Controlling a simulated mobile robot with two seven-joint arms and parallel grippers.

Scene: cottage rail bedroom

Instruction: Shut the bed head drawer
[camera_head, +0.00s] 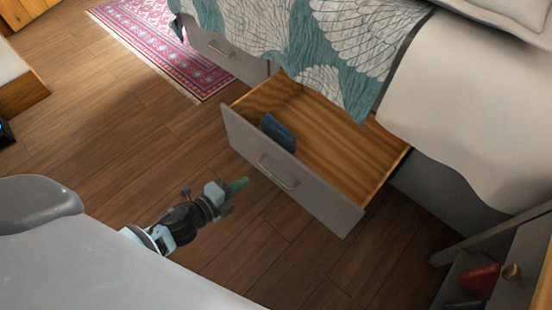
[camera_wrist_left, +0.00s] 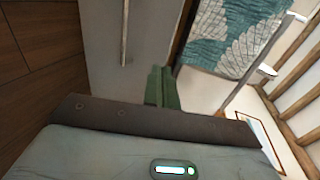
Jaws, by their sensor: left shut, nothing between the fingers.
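The bed head drawer (camera_head: 290,190) stands pulled out from under the bed, with a grey front, a wooden inside and a bar handle (camera_head: 279,173). A dark blue object (camera_head: 278,133) lies in it against the inner side of the front. My left gripper (camera_head: 238,186) is shut and empty, a little in front of the drawer front near the handle's left end, apart from the handle. In the left wrist view the green fingers (camera_wrist_left: 161,88) are together, with the grey front and its handle (camera_wrist_left: 125,35) beyond. My right gripper is not in view.
The bed (camera_head: 470,110) has a patterned teal cover (camera_head: 340,40). Another grey drawer front (camera_head: 225,50) sits flush to the left. A shelf with a red object (camera_head: 481,279) stands at bottom right. Wooden floor (camera_head: 110,130) is clear left of the drawer, with a pink rug (camera_head: 165,45) behind.

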